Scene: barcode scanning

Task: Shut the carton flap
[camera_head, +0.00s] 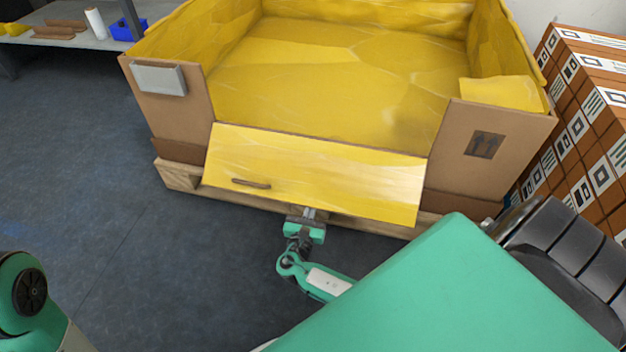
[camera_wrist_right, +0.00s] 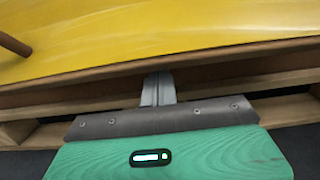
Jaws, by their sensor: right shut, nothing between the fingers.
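The carton (camera_head: 180,110) is a large brown box with a yellow lining, standing on a wooden pallet (camera_head: 178,174). Its front flap (camera_head: 320,175) hangs folded outward and down, yellow side up, with a small brown handle (camera_head: 251,183). In the right wrist view the flap (camera_wrist_right: 170,35) crosses the top. My right gripper (camera_head: 309,213) is at the flap's lower edge, near its middle; its shut, empty fingers (camera_wrist_right: 158,88) point under that edge toward the pallet. I cannot tell whether they touch the flap. My left gripper is out of view; only part of the left arm shows at lower left.
Stacked boxes with printed labels (camera_head: 585,120) stand right of the carton. A dark ribbed object (camera_head: 570,260) is at the lower right. A shelf (camera_head: 60,38) with a blue bin (camera_head: 128,28) is at the upper left. The floor (camera_head: 90,160) left of the carton is clear.

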